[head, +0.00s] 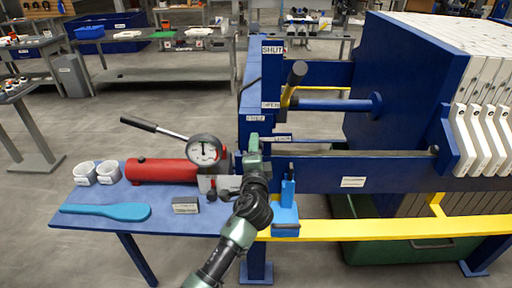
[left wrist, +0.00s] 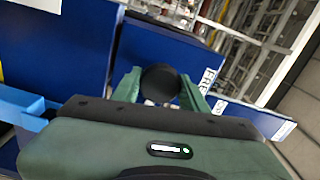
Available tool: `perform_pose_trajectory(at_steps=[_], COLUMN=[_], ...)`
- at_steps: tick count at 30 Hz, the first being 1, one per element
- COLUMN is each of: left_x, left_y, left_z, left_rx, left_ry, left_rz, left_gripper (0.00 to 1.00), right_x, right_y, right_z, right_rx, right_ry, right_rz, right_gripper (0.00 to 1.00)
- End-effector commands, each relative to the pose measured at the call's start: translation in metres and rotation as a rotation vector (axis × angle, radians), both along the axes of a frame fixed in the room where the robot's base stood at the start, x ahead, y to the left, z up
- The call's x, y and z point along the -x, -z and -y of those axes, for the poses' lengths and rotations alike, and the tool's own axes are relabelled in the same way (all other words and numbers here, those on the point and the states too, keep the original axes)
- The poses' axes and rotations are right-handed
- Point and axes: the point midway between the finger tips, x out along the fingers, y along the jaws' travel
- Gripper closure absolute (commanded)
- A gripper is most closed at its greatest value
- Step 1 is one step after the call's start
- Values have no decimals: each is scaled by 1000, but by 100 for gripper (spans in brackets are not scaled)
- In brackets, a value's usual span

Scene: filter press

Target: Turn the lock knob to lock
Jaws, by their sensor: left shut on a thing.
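The lock knob (left wrist: 160,81) is a round black knob on the blue press frame, seen in the left wrist view. My left gripper (left wrist: 160,92) has its two green fingers on either side of the knob and is shut on it. In the head view my left gripper (head: 253,146) is up against the blue frame post and hides the knob. A FREE label (head: 255,118) is just above the gripper and a LOCK label (head: 283,138) is to its right. The FREE label (left wrist: 209,78) also shows right of the knob in the wrist view. My right gripper is not in view.
A black-gripped lever (head: 296,75) stands near the SHUT and OPEN labels. Left of my arm, a blue bench (head: 100,222) holds a red cylinder (head: 160,170), a gauge (head: 205,150), white cups and a blue paddle (head: 106,211). A light-blue holder (head: 286,215) is close on the right.

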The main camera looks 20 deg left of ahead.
Motion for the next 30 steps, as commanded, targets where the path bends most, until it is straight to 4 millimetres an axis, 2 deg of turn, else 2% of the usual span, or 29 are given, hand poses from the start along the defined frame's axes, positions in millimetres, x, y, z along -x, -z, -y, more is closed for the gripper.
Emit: perform_pose_trajectory(at_steps=[10, 11, 12, 13, 23, 26, 30], left_x=[-1, -1, -1, -1, 2, 12, 35], left_y=[-5, -5, -4, -4, -1, 0, 2], left_z=[-4, -4, -4, -3, -1, 3, 9], left_rx=[-8, -8, -8, -7, -4, -3, -2], left_ry=[-6, -6, -6, -5, -2, -1, -1], left_rz=[7, 7, 6, 7, 3, 3, 4], left_gripper=[97, 49, 38, 35, 35, 35, 35], right_x=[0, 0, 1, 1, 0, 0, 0], right_y=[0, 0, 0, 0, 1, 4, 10], right_z=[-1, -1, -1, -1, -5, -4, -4], right_rx=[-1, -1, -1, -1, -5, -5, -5], right_ry=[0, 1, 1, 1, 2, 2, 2], right_rz=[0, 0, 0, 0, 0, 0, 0], right_gripper=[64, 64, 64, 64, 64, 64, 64])
